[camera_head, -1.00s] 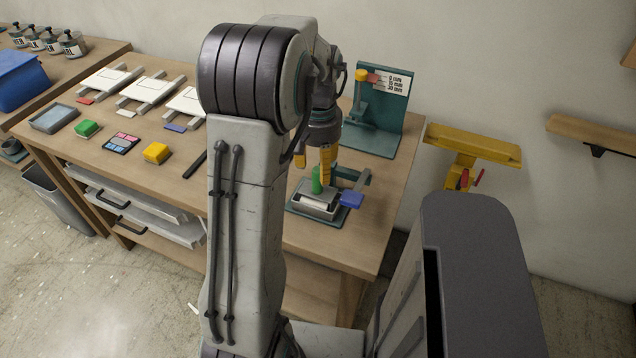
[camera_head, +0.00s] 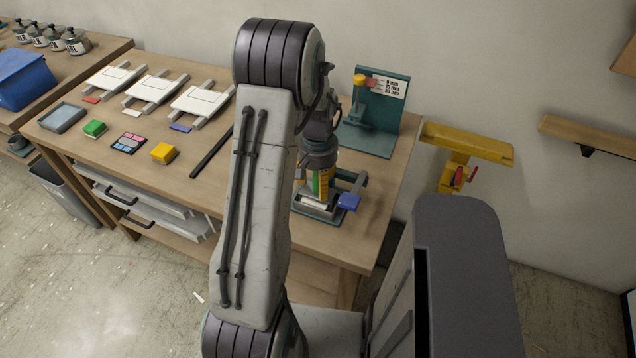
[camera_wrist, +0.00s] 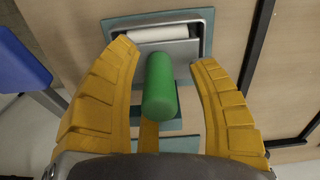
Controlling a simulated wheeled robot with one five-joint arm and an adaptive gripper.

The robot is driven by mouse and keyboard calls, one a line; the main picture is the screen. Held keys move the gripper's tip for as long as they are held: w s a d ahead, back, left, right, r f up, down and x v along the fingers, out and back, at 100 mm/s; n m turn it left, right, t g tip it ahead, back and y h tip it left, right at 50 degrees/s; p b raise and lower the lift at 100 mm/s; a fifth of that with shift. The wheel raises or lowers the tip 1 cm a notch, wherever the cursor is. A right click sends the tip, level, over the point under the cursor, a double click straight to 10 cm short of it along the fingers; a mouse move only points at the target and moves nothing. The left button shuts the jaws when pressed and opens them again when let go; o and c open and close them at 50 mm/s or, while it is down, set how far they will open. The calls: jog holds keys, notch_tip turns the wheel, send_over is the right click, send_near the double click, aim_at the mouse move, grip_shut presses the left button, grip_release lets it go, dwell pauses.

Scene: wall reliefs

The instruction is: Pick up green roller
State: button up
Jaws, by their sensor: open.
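The green roller (camera_wrist: 161,86) stands between the two yellow fingers of my gripper (camera_wrist: 166,62) in the wrist view. Its end faces the camera, and a gap shows on each side, so the fingers are open around it. In the head view, my gripper (camera_head: 316,184) points down over this station, and a sliver of green shows between the fingers. The roller's lower end is hidden.
A blue handle (camera_head: 348,201) sticks out at the station's right, and it shows at the left of the wrist view (camera_wrist: 20,62). A teal stand (camera_head: 378,132) rises behind. Green (camera_head: 94,129) and yellow (camera_head: 163,153) blocks and white frames (camera_head: 152,88) lie left on the bench.

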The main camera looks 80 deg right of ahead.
jog(key=shift+c, duration=0.2)
grip_shut()
dwell(0.5)
